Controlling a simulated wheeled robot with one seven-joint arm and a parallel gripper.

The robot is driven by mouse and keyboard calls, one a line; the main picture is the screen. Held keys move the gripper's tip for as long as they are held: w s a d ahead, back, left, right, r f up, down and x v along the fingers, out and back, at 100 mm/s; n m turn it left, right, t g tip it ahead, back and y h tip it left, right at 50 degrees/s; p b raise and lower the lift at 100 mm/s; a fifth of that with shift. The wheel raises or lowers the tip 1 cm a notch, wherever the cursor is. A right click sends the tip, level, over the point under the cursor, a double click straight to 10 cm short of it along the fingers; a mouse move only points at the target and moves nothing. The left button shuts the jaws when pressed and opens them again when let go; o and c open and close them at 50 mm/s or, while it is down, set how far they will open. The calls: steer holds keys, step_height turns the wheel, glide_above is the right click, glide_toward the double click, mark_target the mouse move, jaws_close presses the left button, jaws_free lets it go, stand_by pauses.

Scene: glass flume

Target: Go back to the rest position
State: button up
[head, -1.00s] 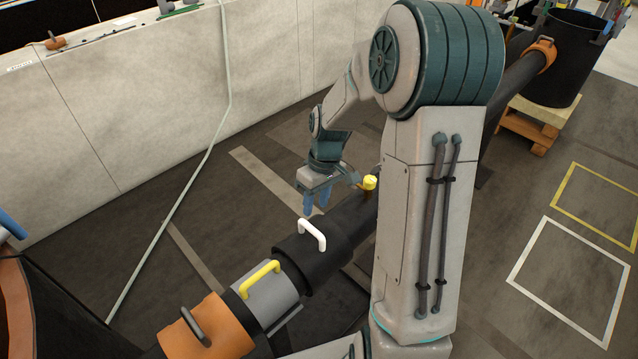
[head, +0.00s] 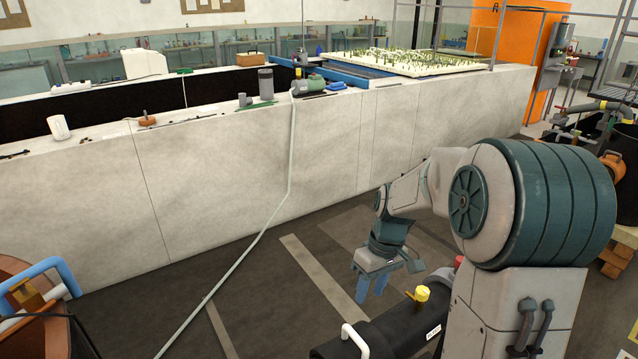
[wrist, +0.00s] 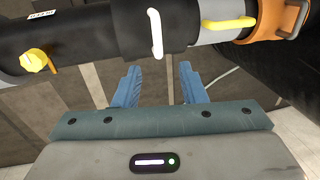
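My gripper (head: 371,287) hangs below my bent arm in the head view, its blue fingers pointing down beside the black pipe (head: 391,328). In the wrist view my gripper (wrist: 156,86) has its two blue fingers spread apart with nothing between them. The black pipe (wrist: 95,38) crosses the top of that view, beyond the fingertips and apart from them. It carries a white handle (wrist: 155,33), a yellow valve knob (wrist: 34,60) and a yellow handle (wrist: 229,24). An orange collar (wrist: 272,17) sits at the right.
A long pale wall (head: 235,165) with a bench top stands behind my arm. A pale hose (head: 243,255) runs down it onto the floor. A wooden tub (head: 28,312) with a blue pipe is at lower left. Dark floor (head: 300,325) between hose and pipe is clear.

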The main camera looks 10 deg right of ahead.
steer(key=s+a+r+m+t+h, duration=0.1)
steer(key=s+r, duration=0.3)
steer(key=s, duration=0.4)
steer(key=s+a+r+m+t+h, duration=0.1)
steer(key=s+r+m+t, duration=0.2)
steer(key=s, duration=0.6)
steer(key=shift+s+a+r+m, duration=0.25)
steer(key=shift+s+r+m, duration=0.05)
steer(key=shift+r+m, duration=0.4)
steer(key=shift+d, duration=0.1)
